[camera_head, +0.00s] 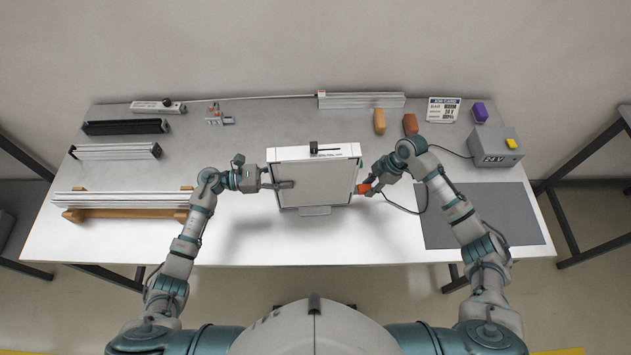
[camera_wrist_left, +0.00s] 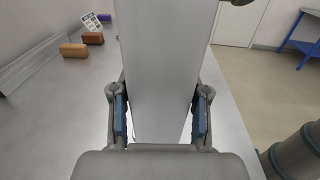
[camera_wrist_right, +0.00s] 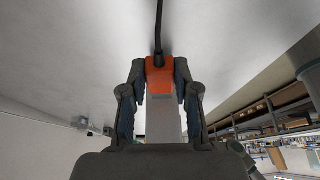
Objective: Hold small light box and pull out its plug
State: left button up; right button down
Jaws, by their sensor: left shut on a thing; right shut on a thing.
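The small light box (camera_head: 318,180) stands near the middle of the table, a grey panel in a white frame with a black knob on its top edge. My left gripper (camera_head: 286,185) is shut on its left side; in the left wrist view the fingers (camera_wrist_left: 160,122) press both sides of the grey box (camera_wrist_left: 165,70). The orange plug (camera_head: 363,189) is at the box's right side. My right gripper (camera_head: 366,184) is shut on it; in the right wrist view the orange plug (camera_wrist_right: 160,75) sits between the fingers (camera_wrist_right: 160,90). I cannot tell whether plug and box touch.
A black cable runs from the plug to a grey power box (camera_head: 495,147) with a yellow button at the right. A dark grey mat (camera_head: 500,215) lies front right. Long light bars (camera_head: 125,200) lie at the left. Orange, brown and purple blocks stand at the back right.

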jog(key=shift+d, duration=0.1)
jog(key=shift+w+d, duration=0.15)
jog(key=shift+d, duration=2.1)
pick_arm(q)
jog(key=o, duration=1.4)
pick_arm(e)
notch_tip(320, 180, up, 4)
jog(key=shift+r, duration=0.1)
pick_arm(q)
jog(key=a, duration=1.2)
jog(key=shift+s, duration=0.4)
